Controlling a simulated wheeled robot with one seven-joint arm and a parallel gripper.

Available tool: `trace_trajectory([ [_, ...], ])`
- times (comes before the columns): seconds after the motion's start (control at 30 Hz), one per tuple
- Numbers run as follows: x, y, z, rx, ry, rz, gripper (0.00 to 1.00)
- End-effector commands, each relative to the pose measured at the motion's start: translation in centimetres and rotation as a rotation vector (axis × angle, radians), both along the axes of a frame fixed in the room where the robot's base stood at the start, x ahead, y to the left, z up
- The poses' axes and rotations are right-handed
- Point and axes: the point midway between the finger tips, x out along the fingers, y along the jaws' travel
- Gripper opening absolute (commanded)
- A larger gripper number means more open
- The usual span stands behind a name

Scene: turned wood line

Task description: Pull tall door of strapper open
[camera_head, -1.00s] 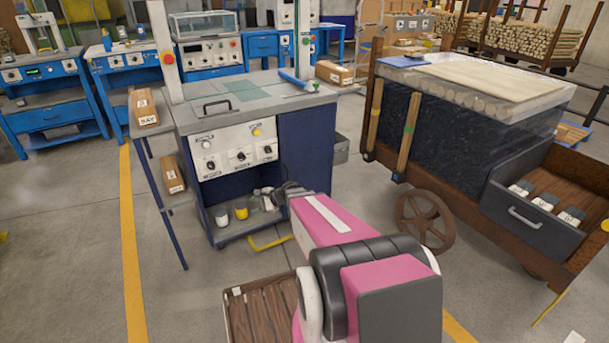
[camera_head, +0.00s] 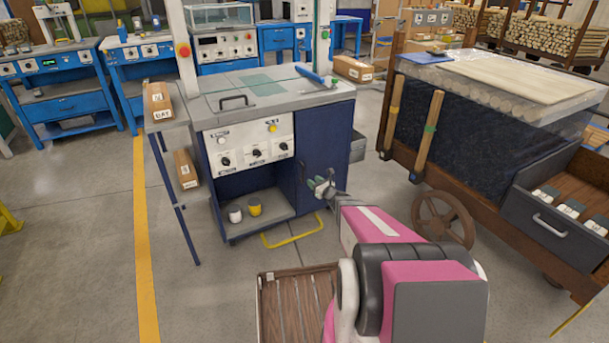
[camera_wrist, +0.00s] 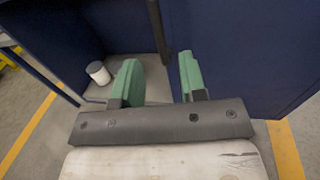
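The strapper (camera_head: 262,95) is a dark blue cabinet with a grey top and a white control panel. Its tall door (camera_head: 325,150) is the plain dark blue front on the right and looks shut. In the wrist view the door (camera_wrist: 240,55) fills the right side. A dark upright bar, seemingly its handle (camera_wrist: 157,25), stands ahead between the fingers. My gripper (camera_head: 320,187) is in front of the door's lower left part. In the wrist view my gripper (camera_wrist: 160,78) has its green fingers apart with nothing between them. I cannot tell whether they touch the bar.
Left of the door, an open shelf holds a white cup (camera_head: 235,213) and a yellow cup (camera_head: 254,206). A yellow floor bar (camera_head: 292,233) lies in front. A side table (camera_head: 168,115) with boxes stands left. A cart (camera_head: 455,175) with a wheel stands right. Floor at left is clear.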

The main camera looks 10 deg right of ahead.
Motion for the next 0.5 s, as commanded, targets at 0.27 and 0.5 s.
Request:
trace_trajectory([
  [0.27, 4.6, 2.4, -0.1, -0.001, -0.002, 0.002, 0.39],
  [0.5, 7.1, 4.0, 0.0, -0.002, -0.001, 0.002, 0.39],
])
